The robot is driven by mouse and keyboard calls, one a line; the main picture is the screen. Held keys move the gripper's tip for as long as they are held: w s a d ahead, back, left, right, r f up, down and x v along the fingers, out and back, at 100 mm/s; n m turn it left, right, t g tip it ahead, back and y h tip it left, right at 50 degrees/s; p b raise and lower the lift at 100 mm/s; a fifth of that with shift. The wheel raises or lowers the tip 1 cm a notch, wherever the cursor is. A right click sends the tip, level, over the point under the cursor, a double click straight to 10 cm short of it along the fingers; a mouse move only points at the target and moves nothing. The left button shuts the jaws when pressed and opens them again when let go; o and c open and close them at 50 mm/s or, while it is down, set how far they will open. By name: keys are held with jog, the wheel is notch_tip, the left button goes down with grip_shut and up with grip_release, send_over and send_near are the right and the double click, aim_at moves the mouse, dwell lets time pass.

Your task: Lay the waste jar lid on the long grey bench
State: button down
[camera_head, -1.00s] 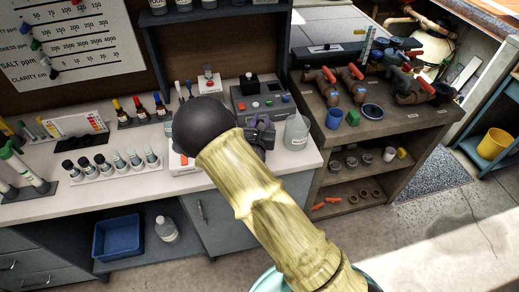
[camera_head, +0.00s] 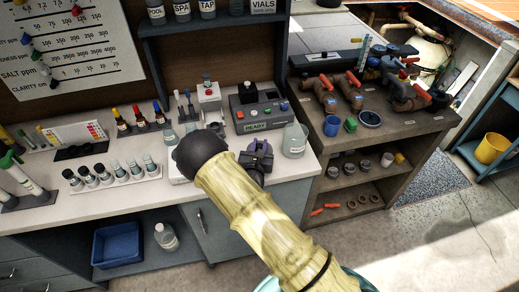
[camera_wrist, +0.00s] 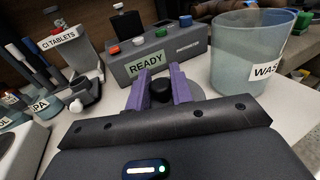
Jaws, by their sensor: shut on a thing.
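My gripper (camera_wrist: 161,92) has purple fingers and is shut on the black knob of the waste jar lid (camera_wrist: 211,87), a grey disc partly hidden behind the fingers. In the head view my gripper (camera_head: 258,158) is over the front right part of the long bench (camera_head: 120,198), which has a pale top and grey-blue fronts. I cannot tell whether the lid touches the bench top. The waste jar (camera_wrist: 240,62), clear with a white label, stands open to the right of my gripper; the head view shows it too (camera_head: 294,140).
A grey photometer box (camera_head: 255,112) marked READY stands behind my gripper. Vials in a white rack (camera_head: 112,173) and dropper bottles stand to the left. A brown bench (camera_head: 400,140) with valves is at the right. The bench top's front left strip is clear.

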notch_tip(320, 180, down, 2)
jog(key=shift+f, duration=0.2)
jog(key=shift+f, duration=0.35)
jog(key=shift+f, duration=0.25)
jog(key=c, duration=1.2)
grip_release()
jog(key=shift+s, duration=0.1)
jog(key=shift+c, duration=0.2)
jog(key=shift+f, duration=0.1)
